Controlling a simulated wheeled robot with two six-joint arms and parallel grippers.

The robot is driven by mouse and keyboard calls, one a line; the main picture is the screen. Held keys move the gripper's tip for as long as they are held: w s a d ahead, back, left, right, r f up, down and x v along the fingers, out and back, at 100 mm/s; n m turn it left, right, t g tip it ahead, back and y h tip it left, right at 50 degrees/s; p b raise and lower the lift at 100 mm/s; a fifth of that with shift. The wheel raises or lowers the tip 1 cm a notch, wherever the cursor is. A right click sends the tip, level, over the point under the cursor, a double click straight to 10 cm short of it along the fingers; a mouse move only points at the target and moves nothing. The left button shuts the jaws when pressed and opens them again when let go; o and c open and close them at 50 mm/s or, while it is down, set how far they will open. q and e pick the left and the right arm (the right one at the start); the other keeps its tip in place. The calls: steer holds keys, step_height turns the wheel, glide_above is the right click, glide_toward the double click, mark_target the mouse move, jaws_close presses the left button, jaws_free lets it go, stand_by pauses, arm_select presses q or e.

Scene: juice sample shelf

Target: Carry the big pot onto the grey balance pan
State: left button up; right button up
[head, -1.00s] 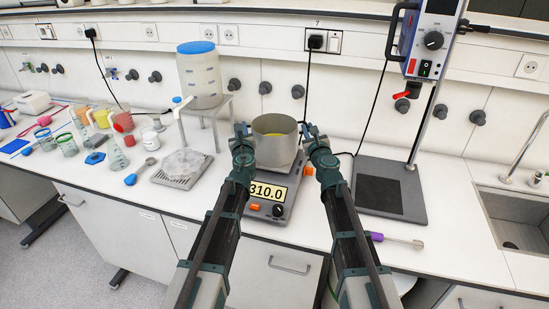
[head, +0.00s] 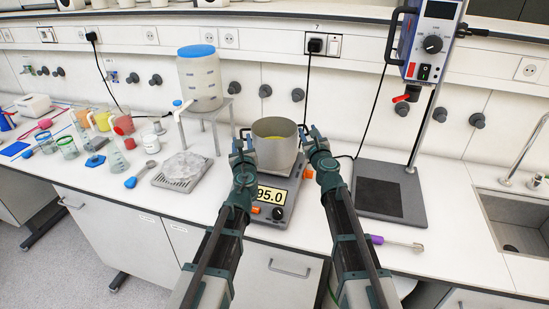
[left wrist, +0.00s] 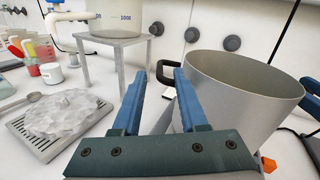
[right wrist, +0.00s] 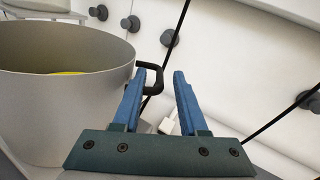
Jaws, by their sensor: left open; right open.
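The big pot (head: 276,153), grey with yellow contents, stands upright on the grey balance (head: 278,195); it hides most of the pan. The display's visible digits read 95.0, its left end covered by my left arm. My left gripper (head: 242,142) is open at the pot's left side; in the left wrist view the black handle (left wrist: 180,73) shows between its fingertips. My right gripper (head: 314,137) is open at the pot's right side; in the right wrist view the other black handle (right wrist: 153,78) shows at its fingertips. Contact with the handles is unclear.
Left of the balance are a tray of ice (head: 184,168) and a stand carrying a blue-capped tank (head: 199,78). Several beakers are further left. A stand with a dark base plate (head: 380,197) is close on the right, then a sink (head: 515,220).

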arm_select(q)
steer(key=s, duration=0.3)
steer(key=s+d, duration=0.1)
steer(key=s, duration=0.1)
arm_select(e)
steer(key=s+d, duration=0.2)
steer(key=s, duration=1)
steer(key=shift+d, duration=0.1)
